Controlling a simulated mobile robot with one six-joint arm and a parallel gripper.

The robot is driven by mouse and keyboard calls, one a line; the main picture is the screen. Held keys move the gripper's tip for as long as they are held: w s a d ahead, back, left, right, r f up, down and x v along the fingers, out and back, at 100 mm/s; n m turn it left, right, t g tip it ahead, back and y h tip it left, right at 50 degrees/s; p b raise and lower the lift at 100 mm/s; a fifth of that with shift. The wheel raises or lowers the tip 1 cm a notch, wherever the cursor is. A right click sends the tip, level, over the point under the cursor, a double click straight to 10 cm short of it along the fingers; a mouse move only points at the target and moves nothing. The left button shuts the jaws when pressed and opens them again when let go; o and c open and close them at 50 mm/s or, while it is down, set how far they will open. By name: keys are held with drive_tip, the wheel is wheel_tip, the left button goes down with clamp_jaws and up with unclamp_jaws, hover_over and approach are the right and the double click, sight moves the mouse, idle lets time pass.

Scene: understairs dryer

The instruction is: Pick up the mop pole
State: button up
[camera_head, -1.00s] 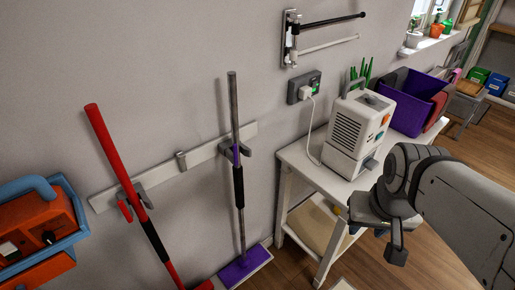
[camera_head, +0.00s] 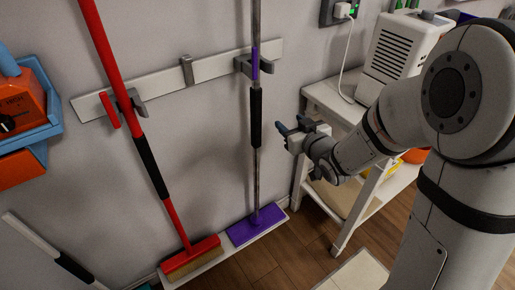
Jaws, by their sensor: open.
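The mop pole (camera_head: 256,165) is grey with a purple band and a black grip sleeve. It stands upright in a grey clip on the white wall rail (camera_head: 215,65). Its flat purple mop head (camera_head: 256,225) rests on a low white ledge. My gripper (camera_head: 283,126) is open and empty. In the picture it is just right of the pole's black sleeve, with its fingers pointing left towards it. A small gap shows between them. I cannot tell the depth between fingers and pole.
A red broom (camera_head: 135,130) leans in another clip to the left. An orange and blue box (camera_head: 28,110) is at the far left. A white table (camera_head: 318,92) with a white appliance (camera_head: 400,48) stands right, close behind my arm. A white-and-black pole (camera_head: 48,250) shows at lower left.

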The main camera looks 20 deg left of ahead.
sight(259, 125)
drive_tip(key=a+f+y, duration=0.1)
drive_tip(key=a, duration=0.1)
drive_tip(key=s+a+f+n+y+b, duration=0.1)
drive_tip(key=a, duration=0.1)
drive_tip(key=a+f+y+b, duration=0.1)
drive_tip(key=y, duration=0.1)
drive_tip(key=shift+s+a+f+n, duration=0.3)
drive_tip(key=shift+s+a+f, duration=0.05)
drive_tip(key=shift+a, duration=0.05)
drive_tip(key=x, duration=0.2)
drive_tip(key=b+x, duration=0.1)
drive_tip(key=x, duration=0.3)
drive_tip(key=shift+w+f, duration=0.15)
drive_tip(key=shift+f, duration=0.2)
drive_tip(key=shift+w+a, duration=0.35)
drive_tip(key=shift+a, duration=0.1)
drive_tip(key=shift+r, duration=0.1)
drive_tip(key=shift+c, duration=0.5)
clamp_jaws()
